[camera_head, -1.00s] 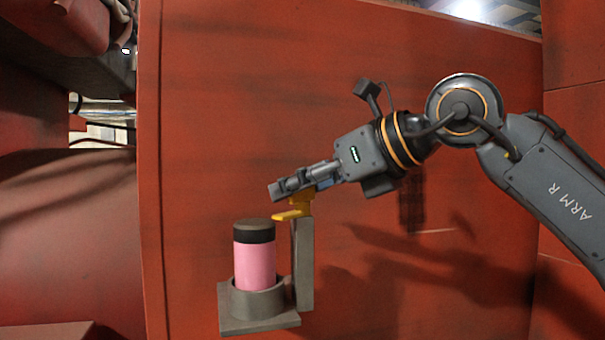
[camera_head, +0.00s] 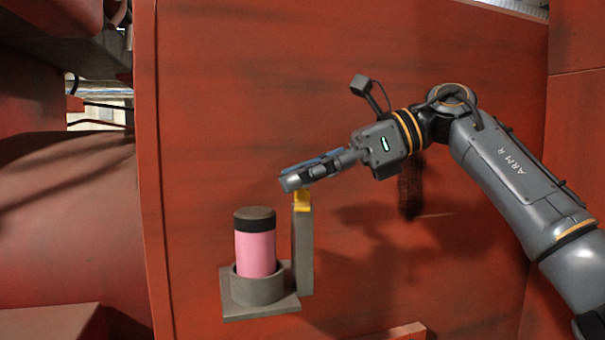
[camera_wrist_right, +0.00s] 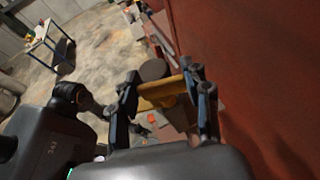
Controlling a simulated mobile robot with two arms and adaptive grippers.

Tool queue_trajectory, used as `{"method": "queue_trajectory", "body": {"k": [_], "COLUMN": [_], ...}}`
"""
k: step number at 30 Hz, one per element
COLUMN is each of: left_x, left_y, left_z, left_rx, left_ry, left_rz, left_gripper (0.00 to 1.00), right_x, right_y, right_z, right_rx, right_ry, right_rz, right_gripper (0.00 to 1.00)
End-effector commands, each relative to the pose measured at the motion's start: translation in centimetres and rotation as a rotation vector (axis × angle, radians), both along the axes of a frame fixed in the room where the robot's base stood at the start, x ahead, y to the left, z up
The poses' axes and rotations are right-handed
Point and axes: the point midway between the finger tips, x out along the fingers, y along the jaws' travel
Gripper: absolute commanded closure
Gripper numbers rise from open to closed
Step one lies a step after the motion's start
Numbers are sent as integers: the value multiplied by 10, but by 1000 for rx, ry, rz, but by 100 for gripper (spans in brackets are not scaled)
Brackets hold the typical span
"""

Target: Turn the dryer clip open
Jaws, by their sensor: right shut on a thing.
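The dryer is a pink cylinder with a dark cap (camera_head: 255,245), upright in a grey cup-shaped holder (camera_head: 257,290) on the red wall. The yellow dryer clip (camera_head: 302,200) sits on top of the grey post (camera_head: 303,250) to the right of the dryer. Its arm no longer shows over the cap in the head view. My right gripper (camera_head: 292,180) is at the clip, above the post, and is shut on it. In the right wrist view the yellow clip (camera_wrist_right: 160,95) lies between the two fingers, with the round dark cap (camera_wrist_right: 153,70) beyond. My left gripper is not in view.
The red wall panel (camera_head: 400,60) stands close behind the holder and my right arm. A dark recess with pipes (camera_head: 100,105) opens at the left. In the right wrist view, a table (camera_wrist_right: 48,42) stands far off on the open floor.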

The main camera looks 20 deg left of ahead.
Motion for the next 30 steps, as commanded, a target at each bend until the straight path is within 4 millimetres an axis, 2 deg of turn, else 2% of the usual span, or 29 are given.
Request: {"method": "queue_trajectory", "body": {"k": [21, 22, 24, 25, 26, 30], "left_x": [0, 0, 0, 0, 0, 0], "left_y": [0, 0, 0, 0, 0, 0], "left_z": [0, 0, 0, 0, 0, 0], "left_rx": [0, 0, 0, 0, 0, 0], "left_ry": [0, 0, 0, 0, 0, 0], "left_rz": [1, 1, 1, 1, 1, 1], "left_gripper": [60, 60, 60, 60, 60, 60], "right_x": [0, 0, 0, 0, 0, 0], "right_y": [0, 0, 0, 0, 0, 0], "right_z": [1, 1, 1, 1, 1, 0], "right_rx": [1, 1, 1, 0, 0, -1], "right_ry": [-2, -2, -2, -1, -1, -1], "right_rz": [45, 45, 45, 45, 45, 45], "right_gripper": [84, 50, 36, 30, 28, 28]}}
